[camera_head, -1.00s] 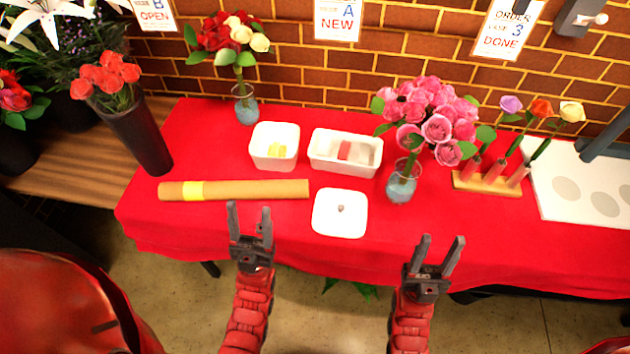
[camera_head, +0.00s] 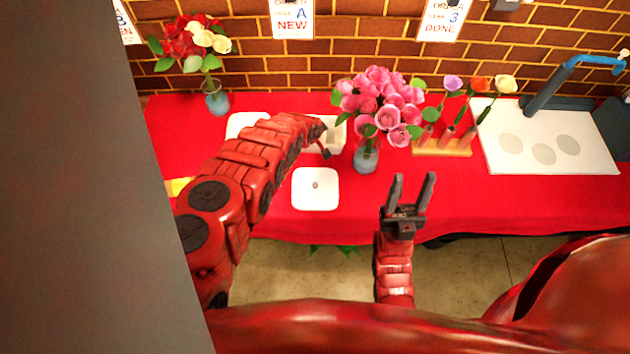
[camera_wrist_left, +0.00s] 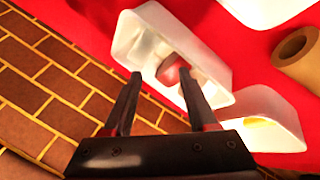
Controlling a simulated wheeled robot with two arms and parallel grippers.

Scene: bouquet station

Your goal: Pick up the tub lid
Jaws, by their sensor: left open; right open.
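The tub lid (camera_head: 315,188) is a white rounded square with a small dark knob, lying flat on the red tablecloth near the table's front edge. In the left wrist view a white piece at the top edge looks like the lid (camera_wrist_left: 262,8). My left gripper (camera_wrist_left: 158,76) is open and empty over the long white tub (camera_wrist_left: 128,42), which holds a red and white item. In the head view, my left arm partly hides this tub (camera_head: 338,135), behind the lid. My right gripper (camera_head: 411,180) is open and empty, to the right of the lid.
A vase of pink roses (camera_head: 366,158) stands just behind and right of the lid. A second white tub (camera_wrist_left: 262,115) and a brown roll (camera_wrist_left: 298,52) lie nearby. A wooden stand (camera_head: 440,147) with flowers and a white board (camera_head: 545,140) are farther right.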

